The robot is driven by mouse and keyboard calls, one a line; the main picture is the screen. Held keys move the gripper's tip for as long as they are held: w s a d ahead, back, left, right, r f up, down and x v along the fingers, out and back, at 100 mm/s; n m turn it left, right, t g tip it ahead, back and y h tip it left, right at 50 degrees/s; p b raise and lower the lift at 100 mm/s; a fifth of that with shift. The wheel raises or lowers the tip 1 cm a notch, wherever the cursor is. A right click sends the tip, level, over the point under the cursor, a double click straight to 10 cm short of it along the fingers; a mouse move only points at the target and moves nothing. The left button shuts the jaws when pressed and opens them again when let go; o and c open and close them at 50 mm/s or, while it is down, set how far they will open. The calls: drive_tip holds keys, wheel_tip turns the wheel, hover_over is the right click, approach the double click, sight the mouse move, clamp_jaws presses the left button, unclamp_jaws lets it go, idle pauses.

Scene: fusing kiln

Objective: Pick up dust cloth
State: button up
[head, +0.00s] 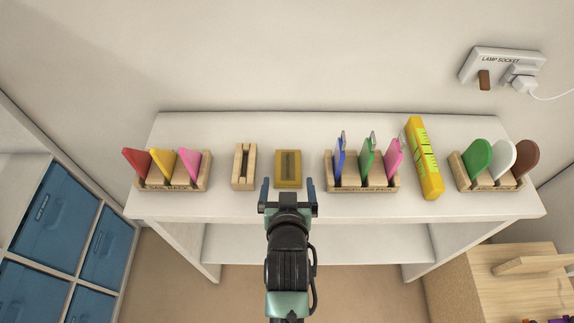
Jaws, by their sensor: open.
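My gripper (288,190) is open and empty, its two fingers pointing at the white shelf's front edge. Just beyond the fingertips lies a mustard-yellow rectangular piece (288,169) with a wood-coloured border and darker marks. It may be the dust cloth, but I cannot tell for certain. It sits roughly centred between the fingers' lines, apart from them as far as I can see. No other thing in view looks clearly like a cloth.
The white shelf (230,120) also holds a slotted wooden block (244,166), a left rack (172,180), a middle rack (363,180), a yellow bar (424,160) and a right rack (492,175). Blue bins (55,220) stand left. A lamp socket (500,66) is on the wall.

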sight(288, 168)
drive_tip(key=shift+r+p+x, duration=0.15)
drive_tip(key=shift+x, duration=1.45)
drive_tip(key=shift+r+p+x, duration=0.1)
drive_tip(key=shift+p+x, duration=0.05)
drive_tip(key=shift+x, duration=1.45)
drive_tip(key=shift+w, duration=0.15)
drive_tip(key=shift+c, duration=0.2)
drive_tip(key=c, duration=1.1)
